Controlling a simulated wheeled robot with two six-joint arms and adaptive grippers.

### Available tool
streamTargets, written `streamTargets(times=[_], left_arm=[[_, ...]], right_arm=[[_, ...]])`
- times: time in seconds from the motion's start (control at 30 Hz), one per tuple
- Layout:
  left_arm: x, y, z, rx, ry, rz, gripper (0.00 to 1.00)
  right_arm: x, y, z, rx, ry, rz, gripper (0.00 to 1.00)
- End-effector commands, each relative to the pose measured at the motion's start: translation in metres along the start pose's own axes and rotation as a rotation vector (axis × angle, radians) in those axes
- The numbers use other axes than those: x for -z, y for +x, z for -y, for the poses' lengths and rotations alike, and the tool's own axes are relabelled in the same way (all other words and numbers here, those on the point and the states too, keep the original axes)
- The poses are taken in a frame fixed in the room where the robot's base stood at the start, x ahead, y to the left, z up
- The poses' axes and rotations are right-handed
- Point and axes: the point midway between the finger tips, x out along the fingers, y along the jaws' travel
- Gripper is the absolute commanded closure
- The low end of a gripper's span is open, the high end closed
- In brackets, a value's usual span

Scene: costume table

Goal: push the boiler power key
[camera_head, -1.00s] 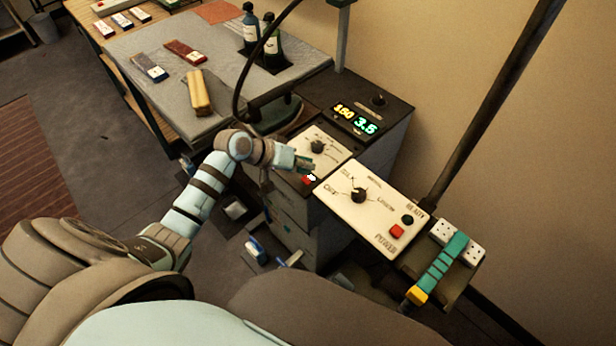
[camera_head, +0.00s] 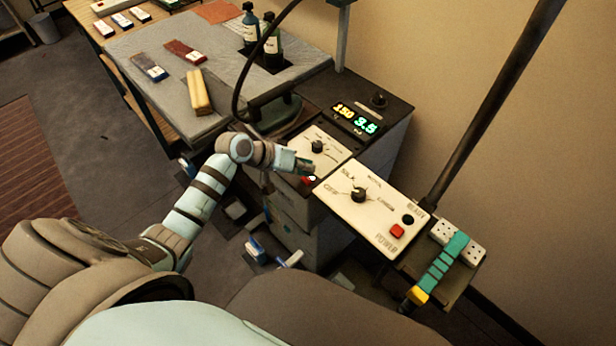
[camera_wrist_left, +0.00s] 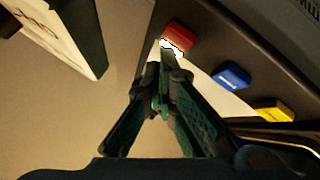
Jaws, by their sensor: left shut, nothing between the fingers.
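A red key (camera_head: 397,231) sits above the word POWER on a cream control panel (camera_head: 350,215) with a black dial. A second red key (camera_head: 308,180), with a white patch on it, is by my left gripper (camera_head: 307,168) at the front edge of the neighbouring unit. My left gripper is shut and empty. In the left wrist view its fingertips (camera_wrist_left: 166,60) are close below this red key (camera_wrist_left: 180,38); I cannot tell whether they touch. The key by POWER is uncovered, to the right of the gripper. My right gripper is not in view.
A blue key (camera_wrist_left: 232,75) and a yellow key (camera_wrist_left: 274,110) line up beside the red one. A lit display (camera_head: 356,118) is behind. A teal-and-yellow tool (camera_head: 440,268) lies right of the panel. A dark pole (camera_head: 490,110) rises behind it.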

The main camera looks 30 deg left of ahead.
Motion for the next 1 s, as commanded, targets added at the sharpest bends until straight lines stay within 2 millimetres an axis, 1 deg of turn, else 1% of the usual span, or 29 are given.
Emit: streamTargets(times=[1.0], left_arm=[[-0.0049, 0.0067, 0.005, 0.0, 0.0, 0.0, 1.0]], right_arm=[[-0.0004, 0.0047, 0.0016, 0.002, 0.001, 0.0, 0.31]])
